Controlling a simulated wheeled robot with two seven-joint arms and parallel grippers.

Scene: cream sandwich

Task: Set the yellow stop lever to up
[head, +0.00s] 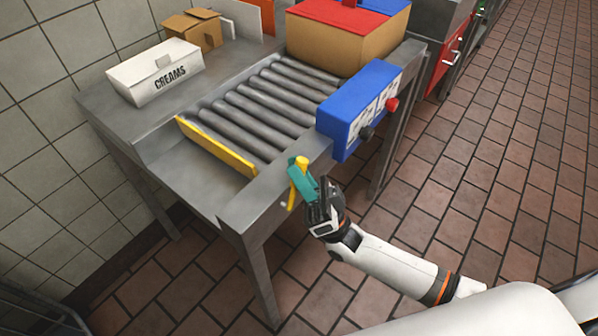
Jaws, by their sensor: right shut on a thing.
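The yellow stop lever (301,163) is on the front side of the metal roller conveyor table. Its knob end points up, and part of its shaft is hidden behind my gripper. My right gripper (301,182), with teal fingers, is shut on the lever from the front right. A yellow stop plate (215,147) stands raised across the near left end of the rollers. My left gripper is out of view.
A blue control box (342,109) with a red button and a black knob sits just right of the lever. A white CREAMS box (155,75), a small cardboard box (193,30) and a large red-and-blue topped box (345,45) stand on the table. Tiled floor to the right is clear.

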